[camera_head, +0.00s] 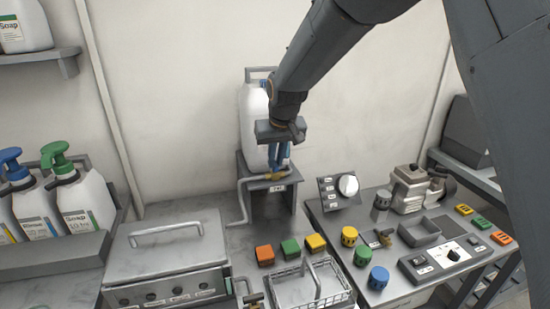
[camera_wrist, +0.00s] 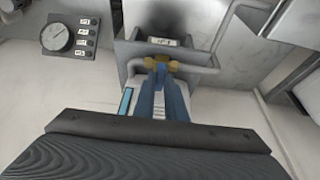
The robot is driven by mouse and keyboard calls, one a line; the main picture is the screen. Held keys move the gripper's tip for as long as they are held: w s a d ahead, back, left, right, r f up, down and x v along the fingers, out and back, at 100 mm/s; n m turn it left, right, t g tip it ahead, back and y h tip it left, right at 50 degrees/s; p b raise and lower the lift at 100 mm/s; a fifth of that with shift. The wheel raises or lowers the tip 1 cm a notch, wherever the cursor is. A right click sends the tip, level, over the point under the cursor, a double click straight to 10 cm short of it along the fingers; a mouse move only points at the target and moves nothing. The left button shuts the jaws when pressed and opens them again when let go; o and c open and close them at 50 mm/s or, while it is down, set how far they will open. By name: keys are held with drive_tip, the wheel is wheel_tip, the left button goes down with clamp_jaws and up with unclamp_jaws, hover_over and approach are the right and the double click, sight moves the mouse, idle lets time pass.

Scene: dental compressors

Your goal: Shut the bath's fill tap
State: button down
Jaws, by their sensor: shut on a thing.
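The brass fill tap (camera_head: 272,176) sits on the front of a grey stand below a white jug (camera_head: 252,120). A grey pipe (camera_head: 241,200) runs from the tap to the left and bends down. My gripper (camera_head: 279,166) comes from above, its blue fingers reaching down to the tap. In the wrist view, the blue fingers (camera_wrist: 160,72) are close together and shut at the brass tap (camera_wrist: 161,63). The part of the tap between the fingertips is hidden, so its handle's angle cannot be told. The metal bath (camera_head: 168,260) with a lid and handle stands at the lower left.
A wire basket (camera_head: 311,285) and coloured blocks (camera_head: 289,248) are on the bench in front of the stand. Soap bottles (camera_head: 82,205) line the left. The wall is close behind the jug.

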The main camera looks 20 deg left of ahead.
drive_tip(key=c, duration=1.8)
unclamp_jaws()
drive_tip(key=b+v, duration=0.2)
drive_tip(key=v, duration=0.5)
drive_tip(key=shift+s+r, duration=0.2)
drive_tip(key=shift+r, duration=0.15)
drive_tip(key=shift+d, duration=0.1)
